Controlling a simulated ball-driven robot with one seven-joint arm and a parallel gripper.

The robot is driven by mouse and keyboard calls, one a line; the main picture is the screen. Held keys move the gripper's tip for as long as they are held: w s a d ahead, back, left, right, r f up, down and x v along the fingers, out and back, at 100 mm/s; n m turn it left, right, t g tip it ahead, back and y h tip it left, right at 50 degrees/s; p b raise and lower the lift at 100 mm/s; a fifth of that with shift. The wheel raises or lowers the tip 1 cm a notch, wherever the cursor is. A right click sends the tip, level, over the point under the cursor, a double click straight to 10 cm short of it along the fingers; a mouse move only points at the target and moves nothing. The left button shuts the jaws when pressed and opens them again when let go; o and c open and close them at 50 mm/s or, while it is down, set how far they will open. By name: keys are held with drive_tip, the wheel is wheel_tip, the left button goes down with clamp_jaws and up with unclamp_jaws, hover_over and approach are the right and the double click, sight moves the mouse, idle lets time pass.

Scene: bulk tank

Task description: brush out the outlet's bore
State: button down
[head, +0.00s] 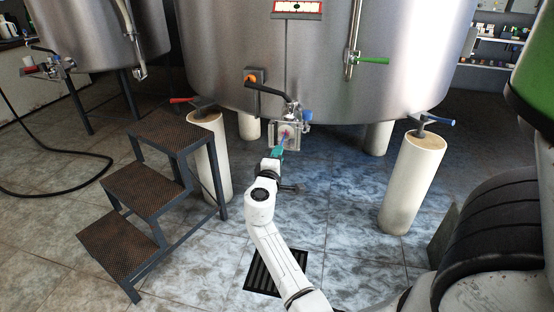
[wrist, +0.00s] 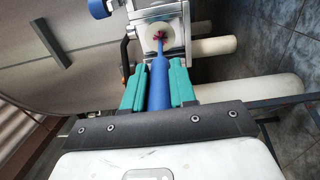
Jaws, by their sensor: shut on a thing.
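The outlet (head: 293,129) is a square steel fitting low on the front of the big tank. In the wrist view its round pale mouth (wrist: 173,45) faces me at the top middle. My gripper (wrist: 157,74) has two green fingers shut on the blue handle of a brush (wrist: 159,92). My gripper also shows in the head view (head: 277,152), just in front of the outlet. The brush points straight at the mouth, and its dark red bristles are at the middle of it. How far the tip is inside the bore is hidden.
The steel tank (head: 230,60) stands on pale round legs (head: 410,185) right and left. A black handle (head: 265,88) and a blue knob (head: 307,115) sit beside the outlet. Metal steps (head: 130,205) stand left. A floor drain (head: 262,278) lies below my arm.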

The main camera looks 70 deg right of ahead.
drive_tip(key=a+p, duration=0.1)
drive_tip(key=a, duration=0.5)
drive_tip(key=shift+s+a, duration=0.25)
idle(0.4)
drive_tip(key=shift+w+d+b, duration=0.15)
drive_tip(key=shift+d+b, duration=0.55)
drive_tip(key=shift+d, duration=0.95)
drive_tip(key=shift+w+d+b, duration=0.1)
drive_tip(key=shift+d+b, duration=0.55)
drive_tip(key=shift+d, duration=0.95)
drive_tip(key=shift+a, duration=0.1)
drive_tip(key=a+p, duration=0.1)
drive_tip(key=a, duration=0.5)
drive_tip(key=shift+s+a, duration=0.15)
drive_tip(key=shift+s, duration=0.1)
